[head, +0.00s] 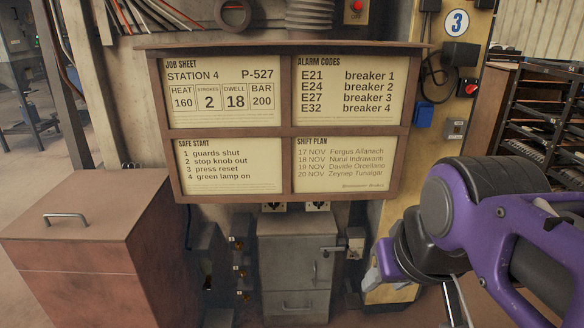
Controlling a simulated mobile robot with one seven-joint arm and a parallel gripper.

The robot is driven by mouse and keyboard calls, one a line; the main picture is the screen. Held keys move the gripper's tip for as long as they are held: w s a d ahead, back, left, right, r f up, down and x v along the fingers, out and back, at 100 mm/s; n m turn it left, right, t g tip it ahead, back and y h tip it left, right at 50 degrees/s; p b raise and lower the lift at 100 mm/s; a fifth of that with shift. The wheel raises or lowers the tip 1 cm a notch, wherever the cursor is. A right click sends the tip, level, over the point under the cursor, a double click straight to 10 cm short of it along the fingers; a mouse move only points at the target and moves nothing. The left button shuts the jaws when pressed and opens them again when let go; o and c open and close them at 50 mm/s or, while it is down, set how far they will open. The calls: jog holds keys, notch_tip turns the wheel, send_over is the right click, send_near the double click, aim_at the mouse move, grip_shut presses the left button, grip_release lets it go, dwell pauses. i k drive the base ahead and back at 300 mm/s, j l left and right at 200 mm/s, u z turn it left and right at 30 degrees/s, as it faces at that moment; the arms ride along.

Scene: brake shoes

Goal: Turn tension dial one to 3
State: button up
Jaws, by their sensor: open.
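No dial can be read as tension dial one in the head view. Two small white plates with dark centres, a left one (273,207) and a right one (317,206), sit just under the notice board, above a grey metal cabinet (297,251). They may be dials, but their markings are too small to read. My purple and dark grey arm (505,225) fills the lower right, with its folded links right of the cabinet. I cannot make out any gripper fingers in the frame.
A brown-framed notice board (291,132) hangs in the middle. A reddish metal chest (85,235) stands at lower left. Several small tagged fittings (238,268) run down beside the cabinet. A yellow post (462,30) with a 3 sign and dark shelving (540,125) stand at right.

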aim_at(319, 204)
jog(key=j+z, duration=0.5)
jog(key=j, duration=0.8)
jog(key=k, duration=0.05)
